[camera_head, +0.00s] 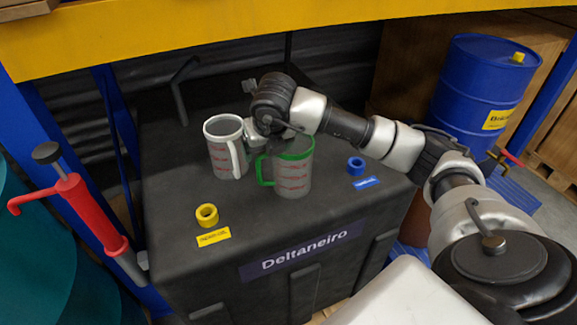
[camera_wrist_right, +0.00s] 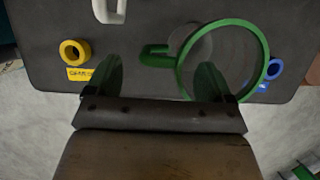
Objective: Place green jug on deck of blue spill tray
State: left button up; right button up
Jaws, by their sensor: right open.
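The green jug (camera_head: 293,178), clear-walled with a green rim and handle, stands upright on a black container top (camera_head: 165,240). Its handle points left. In the right wrist view the green jug (camera_wrist_right: 267,62) is seen from above. My right gripper (camera_head: 268,148) is open above the jug's handle side. In the wrist view its fingers (camera_wrist_right: 162,82) are apart, with the handle between and beyond them; the right finger overlaps the rim. Contact cannot be told. A blue slatted surface (camera_head: 517,197), perhaps the blue spill tray, lies low at the right by the blue drum. My left gripper is not in view.
A white-rimmed jug (camera_head: 222,158) stands close left of the green one. A yellow ring (camera_head: 207,222) and a blue ring (camera_head: 356,172) lie on the container top. A blue drum (camera_head: 475,95) stands at the right. A yellow beam (camera_head: 200,35) crosses above.

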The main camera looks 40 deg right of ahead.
jog(key=shift+x, duration=0.95)
jog(key=shift+r, duration=0.1)
jog(key=shift+c, duration=0.3)
